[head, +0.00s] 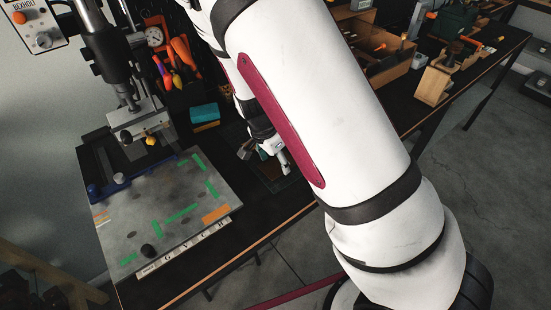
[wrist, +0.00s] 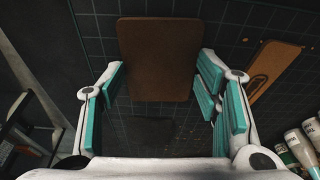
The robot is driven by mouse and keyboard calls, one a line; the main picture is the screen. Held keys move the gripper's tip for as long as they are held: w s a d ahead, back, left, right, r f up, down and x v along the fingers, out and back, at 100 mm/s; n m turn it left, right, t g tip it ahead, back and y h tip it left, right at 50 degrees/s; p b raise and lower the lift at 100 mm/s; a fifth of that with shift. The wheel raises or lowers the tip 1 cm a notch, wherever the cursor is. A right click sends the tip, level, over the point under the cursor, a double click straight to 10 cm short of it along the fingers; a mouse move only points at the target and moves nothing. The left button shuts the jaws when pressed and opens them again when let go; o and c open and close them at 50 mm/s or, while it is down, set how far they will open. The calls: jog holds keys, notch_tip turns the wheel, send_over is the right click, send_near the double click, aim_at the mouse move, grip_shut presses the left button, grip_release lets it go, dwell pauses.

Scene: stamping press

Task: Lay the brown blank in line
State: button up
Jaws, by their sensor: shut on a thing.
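The brown blank (wrist: 158,58) is a flat rectangle with rounded corners, in the upper middle of the wrist view. My gripper (wrist: 160,75) is shut on it, with the teal finger pads at its left and right edges. In the head view my gripper (head: 268,152) is over the dark mat right of the press plate, partly hidden by my arm. The blank shows there only as a small brown patch (head: 246,149). The grey press plate (head: 150,212) has green tape strips, an orange patch and a small black knob on top.
The dark gridded mat (wrist: 225,25) lies below the blank; a tan piece (wrist: 272,68) is to its right. White-capped bottles (wrist: 300,148) stand at lower right. The press column (head: 108,55), a blue bar (head: 115,184) and a teal sponge-like block (head: 205,115) are near the plate.

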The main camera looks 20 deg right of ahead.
jog(key=shift+s+d+p, duration=0.5)
jog(key=shift+s+p, duration=0.15)
jog(key=shift+s, duration=0.7)
jog(key=shift+s+d+p, duration=0.55)
jog(key=shift+s+p, duration=0.05)
jog(key=shift+s, duration=0.7)
jog(key=shift+s+d+p, duration=0.5)
jog(key=shift+s+p, duration=0.15)
jog(key=shift+s, duration=0.7)
jog(key=shift+s, duration=0.15)
jog(key=o, duration=1.1)
jog(key=shift+c, duration=0.7)
jog(key=shift+w+d+p+v, duration=0.1)
jog(key=shift+d+p+v, duration=0.15)
jog(key=shift+p+v, duration=0.6)
jog(key=shift+w+d+p+v, duration=0.15)
jog(key=shift+p+v, duration=0.3)
jog(key=shift+v, duration=0.75)
jog(key=shift+d+p+v, duration=0.3)
jog(key=shift+p+v, duration=0.35)
jog(key=shift+v, duration=0.4)
jog(key=shift+r, duration=0.55)
